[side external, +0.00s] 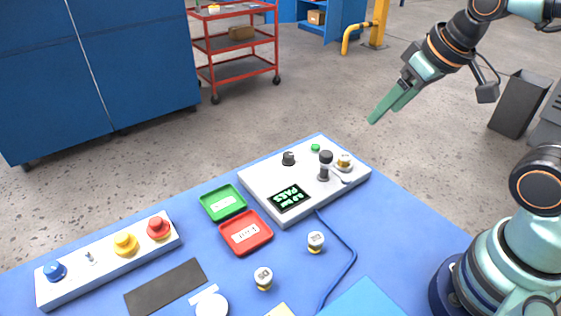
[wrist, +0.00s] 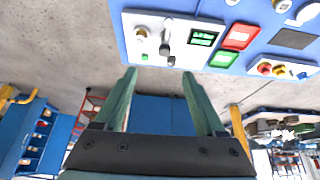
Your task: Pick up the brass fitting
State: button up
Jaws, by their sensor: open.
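Two small fittings with pale tops and brass-coloured bases stand on the blue mat: one near the cable (side external: 316,242) and one further left (side external: 264,278). A third brass-coloured piece (side external: 344,162) sits on the grey test box (side external: 262,185), beside a black-capped post; it also shows in the wrist view (wrist: 141,34). I cannot tell which one is the task's brass fitting. My gripper (side external: 380,115) is open and empty, high above and beyond the box's far edge. In the wrist view its fingers (wrist: 159,73) are spread with nothing between them.
A green tray (side external: 222,216) and a red tray (side external: 262,238) lie beside the box. A button panel (side external: 100,262) and a dark pad (side external: 165,287) are at left. A blue cable (side external: 352,250) crosses the mat. The air around the gripper is clear.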

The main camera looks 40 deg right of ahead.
jog(key=w+n, duration=0.1)
jog(key=n, duration=0.1)
jog(key=n+g, duration=0.6)
jog(key=n, duration=1.2)
send_over(345, 155)
jog(key=f, duration=1)
jog(key=s+f, duration=0.1)
jog(key=f, duration=0.4)
jog(key=shift+a, duration=0.35)
jog(key=shift+w+d+f, duration=0.1)
jog(key=shift+w+f, duration=0.05)
jog(key=shift+f, duration=0.75)
jog(key=shift+w+d+f, duration=0.15)
jog(key=shift+w+f, duration=0.05)
jog(key=shift+f, duration=0.7)
jog(key=shift+w+d+f, duration=0.1)
jog(key=shift+w+f, duration=0.05)
jog(key=shift+f, duration=0.75)
grip_shut()
